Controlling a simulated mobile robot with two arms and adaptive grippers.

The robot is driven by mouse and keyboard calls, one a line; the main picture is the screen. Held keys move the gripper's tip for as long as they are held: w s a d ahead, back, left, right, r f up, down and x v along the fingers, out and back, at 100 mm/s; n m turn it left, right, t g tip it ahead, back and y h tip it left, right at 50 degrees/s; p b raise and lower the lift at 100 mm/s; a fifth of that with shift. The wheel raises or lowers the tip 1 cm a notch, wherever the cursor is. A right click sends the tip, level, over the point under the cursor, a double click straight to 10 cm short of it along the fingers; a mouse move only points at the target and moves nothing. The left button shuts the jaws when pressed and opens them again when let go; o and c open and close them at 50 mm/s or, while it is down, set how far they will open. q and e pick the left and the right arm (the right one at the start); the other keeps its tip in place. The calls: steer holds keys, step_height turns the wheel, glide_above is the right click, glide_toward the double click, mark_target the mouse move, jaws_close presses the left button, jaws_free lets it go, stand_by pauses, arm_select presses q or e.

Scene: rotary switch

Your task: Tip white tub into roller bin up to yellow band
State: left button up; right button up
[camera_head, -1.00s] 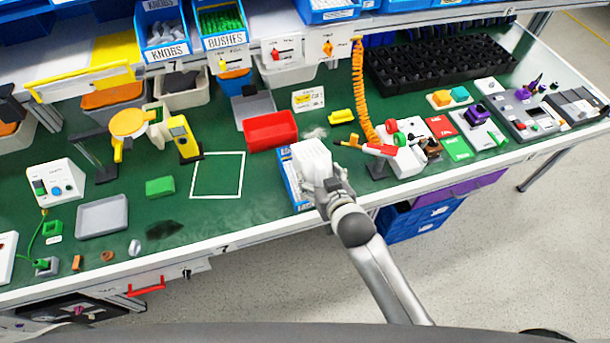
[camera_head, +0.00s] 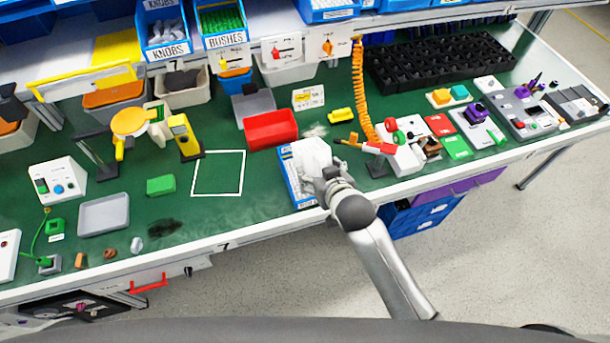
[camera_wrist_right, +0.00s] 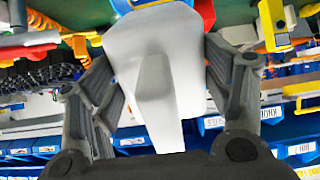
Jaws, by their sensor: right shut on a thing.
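The white tub (camera_head: 312,154) is held by my right gripper (camera_head: 322,177) above the front edge of the green bench. It also fills the middle of the right wrist view (camera_wrist_right: 160,75), between the two fingers of my right gripper (camera_wrist_right: 160,90). The blue roller bin (camera_head: 291,178) stands below and behind the tub at its left, with white pieces showing inside it. The tub covers much of the bin, so its yellow band and fill level cannot be made out. My left gripper does not show.
A red bin (camera_head: 270,130) stands just behind. A white outlined square (camera_head: 218,174) on the bench to the left is empty. An orange coiled cord (camera_head: 361,95) hangs to the right, near a red-and-white tool (camera_head: 380,149).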

mark_target(319, 156)
steer(key=shift+r, duration=0.2)
steer(key=shift+w+a+r+g, duration=0.1)
steer(key=shift+w+r+g, duration=0.05)
steer(key=shift+r+g, duration=0.3)
steer(key=shift+r, duration=0.15)
stand_by(0.4)
steer(key=shift+w+r+g+h, duration=0.2)
steer(key=shift+r+g+h, duration=0.1)
steer(key=shift+r+g, duration=0.15)
stand_by(0.6)
steer(key=shift+w+a+r+g, duration=0.15)
steer(key=shift+w+r+g, duration=0.1)
steer(key=shift+r+g, duration=0.3)
steer(key=shift+r, duration=0.1)
stand_by(1.2)
steer(key=shift+w+a+r+g+h, duration=0.1)
steer(key=shift+w+r+g+h, duration=0.2)
steer(key=shift+r+g, duration=0.15)
